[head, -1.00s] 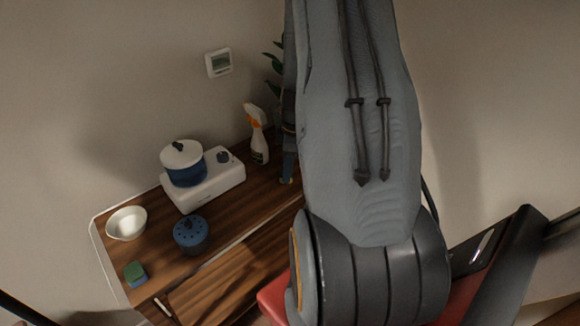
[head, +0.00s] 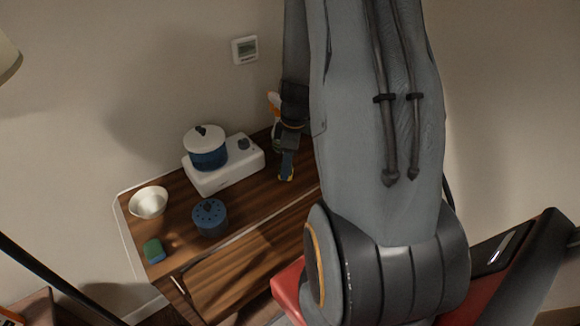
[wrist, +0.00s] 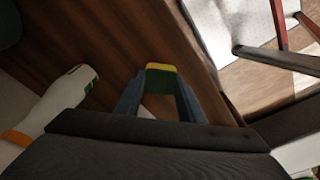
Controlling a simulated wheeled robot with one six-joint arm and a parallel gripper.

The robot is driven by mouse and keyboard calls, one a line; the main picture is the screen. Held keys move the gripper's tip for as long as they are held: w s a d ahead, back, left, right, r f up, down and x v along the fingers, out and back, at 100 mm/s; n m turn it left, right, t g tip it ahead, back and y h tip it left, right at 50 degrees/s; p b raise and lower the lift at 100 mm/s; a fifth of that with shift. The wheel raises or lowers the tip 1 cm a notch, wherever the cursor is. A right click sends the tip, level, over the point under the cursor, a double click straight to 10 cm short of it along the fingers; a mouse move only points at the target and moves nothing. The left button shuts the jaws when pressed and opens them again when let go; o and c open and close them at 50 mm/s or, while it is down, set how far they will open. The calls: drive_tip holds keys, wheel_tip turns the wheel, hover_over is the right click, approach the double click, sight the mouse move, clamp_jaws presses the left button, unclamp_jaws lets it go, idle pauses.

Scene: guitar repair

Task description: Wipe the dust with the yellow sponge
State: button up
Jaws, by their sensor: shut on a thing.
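The yellow sponge (wrist: 161,69), yellow on one face and dark green below, sits between the two fingers of my gripper (wrist: 159,88) in the wrist view. My gripper is shut on it. In the head view my gripper (head: 287,165) points down over the back right part of the wooden cabinet top (head: 250,200), with a small yellow bit at its tip. I cannot tell whether the sponge touches the wood. I cannot make out any dust; my arm hides the right part of the top.
A spray bottle (head: 274,103) stands behind my gripper, partly hidden; it lies left in the wrist view (wrist: 55,100). A white device (head: 225,172) with a blue pot (head: 208,158), a blue lidded container (head: 210,217), a white bowl (head: 148,203) and a green-blue sponge (head: 154,250) stand left.

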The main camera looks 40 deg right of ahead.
drive_tip(key=shift+s+r, duration=0.1)
drive_tip(key=shift+r, duration=0.55)
drive_tip(key=shift+r+p, duration=1.95)
drive_tip(key=shift+r, duration=0.5)
